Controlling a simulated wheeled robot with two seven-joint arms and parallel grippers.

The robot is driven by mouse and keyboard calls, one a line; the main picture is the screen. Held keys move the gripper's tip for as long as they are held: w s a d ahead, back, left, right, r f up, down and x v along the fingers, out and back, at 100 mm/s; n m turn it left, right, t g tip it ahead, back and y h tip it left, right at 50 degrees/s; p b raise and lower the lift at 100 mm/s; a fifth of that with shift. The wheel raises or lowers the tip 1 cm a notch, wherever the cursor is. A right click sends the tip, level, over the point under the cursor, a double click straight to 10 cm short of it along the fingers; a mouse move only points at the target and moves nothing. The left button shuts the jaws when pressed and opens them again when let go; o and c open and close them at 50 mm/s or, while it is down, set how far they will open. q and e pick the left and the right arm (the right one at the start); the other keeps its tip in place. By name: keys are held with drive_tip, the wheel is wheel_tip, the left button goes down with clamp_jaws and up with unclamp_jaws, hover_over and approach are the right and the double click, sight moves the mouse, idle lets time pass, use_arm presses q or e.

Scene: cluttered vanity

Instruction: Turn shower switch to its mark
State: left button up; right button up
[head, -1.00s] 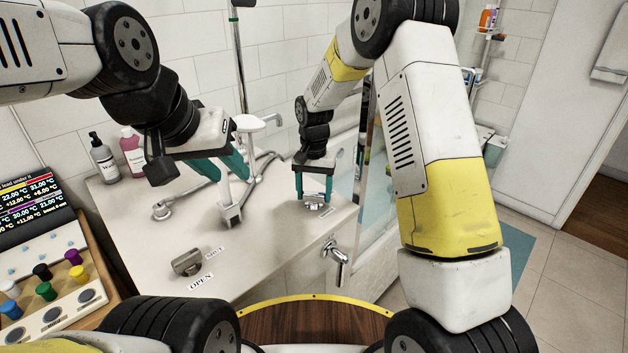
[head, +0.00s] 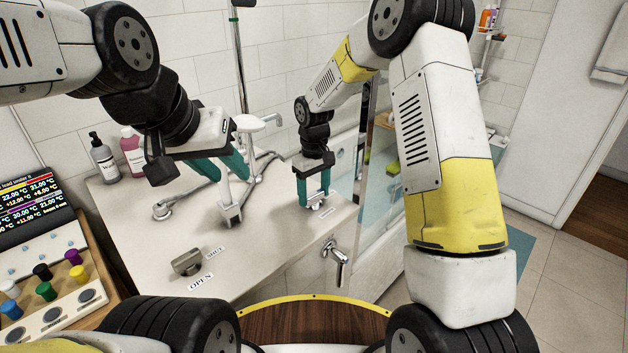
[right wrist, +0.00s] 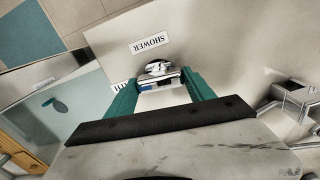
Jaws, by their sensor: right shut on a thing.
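The shower switch (head: 318,202) is a small chrome knob on the right part of the pale counter. It also shows in the right wrist view (right wrist: 158,69), between my teal fingers. My right gripper (head: 314,204) points down and is shut on it; the right wrist view shows its fingers (right wrist: 163,80) on either side. A SHOWER label (right wrist: 150,42) lies just beyond the knob. A second label (right wrist: 121,86), partly hidden by a finger, ends in TH. The knob's exact pointing is hard to tell. My left gripper (head: 229,174) is open, above the counter near a white-and-chrome fitting (head: 230,212).
Two bottles (head: 104,157) stand at the back left. A control panel (head: 50,295) is far left. A glass screen stands right.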

sight(314, 193)
drive_tip(key=shift+n, duration=0.5)
drive_tip(key=o, duration=1.4)
wheel_tip(314, 193, up, 8)
drive_tip(key=shift+f, duration=0.2)
drive_tip(key=shift+r, duration=0.15)
